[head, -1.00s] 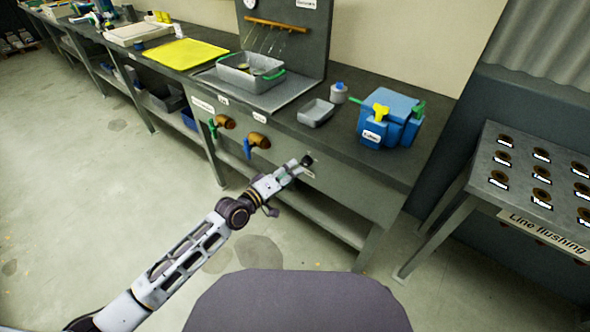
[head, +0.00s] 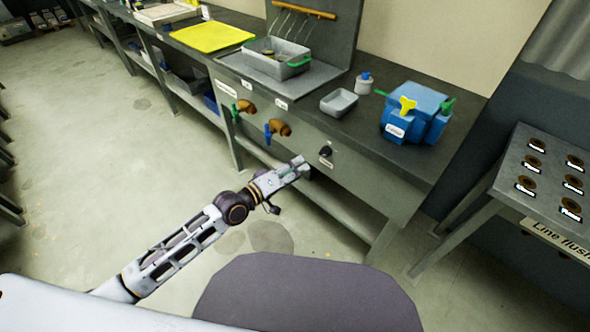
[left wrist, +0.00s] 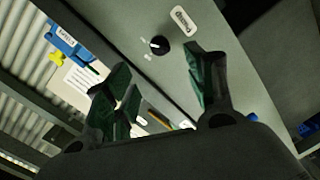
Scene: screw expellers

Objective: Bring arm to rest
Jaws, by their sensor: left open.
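My left arm (head: 180,245) reaches from the lower left toward the front of the grey workbench in the head view. Its gripper (head: 303,168) is just in front of the bench panel, below and left of a black knob (head: 325,151). In the left wrist view the gripper (left wrist: 160,95) has its green-padded fingers spread apart with nothing between them. The black knob (left wrist: 159,45) shows beyond the fingers on the panel, apart from them. My right gripper is not in view.
The bench front carries a green-handled tap (head: 243,106) and a blue-handled tap (head: 277,128). On top are a grey basin (head: 277,63), a small grey tray (head: 339,102) and a blue device (head: 415,113). A line flushing table (head: 520,170) stands right. Floor at left is clear.

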